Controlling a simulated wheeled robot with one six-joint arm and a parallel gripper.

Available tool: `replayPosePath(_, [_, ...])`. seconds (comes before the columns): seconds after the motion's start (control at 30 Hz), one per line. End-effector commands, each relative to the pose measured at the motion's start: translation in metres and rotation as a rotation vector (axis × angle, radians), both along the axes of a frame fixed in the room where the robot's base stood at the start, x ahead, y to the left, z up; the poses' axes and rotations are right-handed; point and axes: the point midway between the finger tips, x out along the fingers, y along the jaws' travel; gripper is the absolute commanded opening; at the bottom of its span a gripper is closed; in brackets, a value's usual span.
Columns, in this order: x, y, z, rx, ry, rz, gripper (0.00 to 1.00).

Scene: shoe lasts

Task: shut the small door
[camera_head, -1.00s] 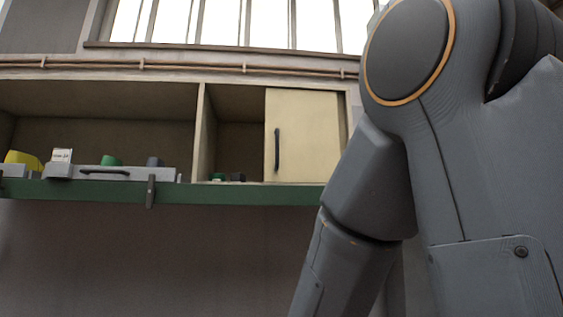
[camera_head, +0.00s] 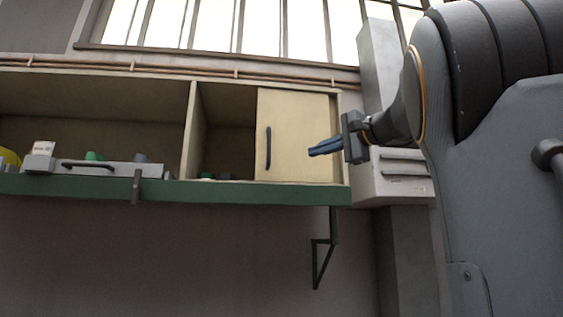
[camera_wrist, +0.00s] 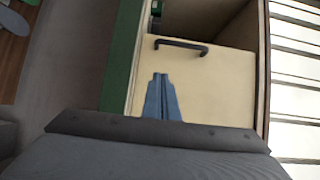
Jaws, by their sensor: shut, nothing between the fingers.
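The small door (camera_head: 298,136) is a cream sliding panel over the right part of the wall cabinet's right compartment. The left part of that compartment (camera_head: 228,135) stands uncovered. A dark vertical handle (camera_head: 268,148) sits near the door's left edge. In the wrist view the door (camera_wrist: 205,90) fills the middle, with its handle (camera_wrist: 181,46) beyond my fingertips. My gripper (camera_head: 312,152) has blue fingers pressed together, empty, in front of the door's right half and to the right of the handle. The fingers (camera_wrist: 160,76) also show in the wrist view. Whether they touch the door, I cannot tell.
A green shelf edge (camera_head: 230,194) runs below the cabinet. A grey drawer tray (camera_head: 110,172) with small coloured items stands in the left compartment. A grey box (camera_head: 400,176) is on the wall at right, and a green bracket (camera_head: 322,255) hangs below.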

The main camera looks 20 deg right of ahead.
Motion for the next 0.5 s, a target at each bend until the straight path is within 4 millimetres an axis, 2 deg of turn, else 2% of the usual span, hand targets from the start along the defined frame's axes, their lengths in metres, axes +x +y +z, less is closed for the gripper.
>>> replayPosePath(0.07, [-0.004, -0.001, 0.012, 0.004, -0.022, 0.002, 0.0])
replayPosePath(0.17, [0.001, 0.002, 0.016, 0.007, -0.029, 0.007, 0.0])
replayPosePath(0.27, [0.014, 0.007, 0.017, 0.007, -0.028, 0.008, 0.0])
replayPosePath(0.5, [0.059, 0.022, 0.017, 0.006, -0.026, 0.009, 0.0])
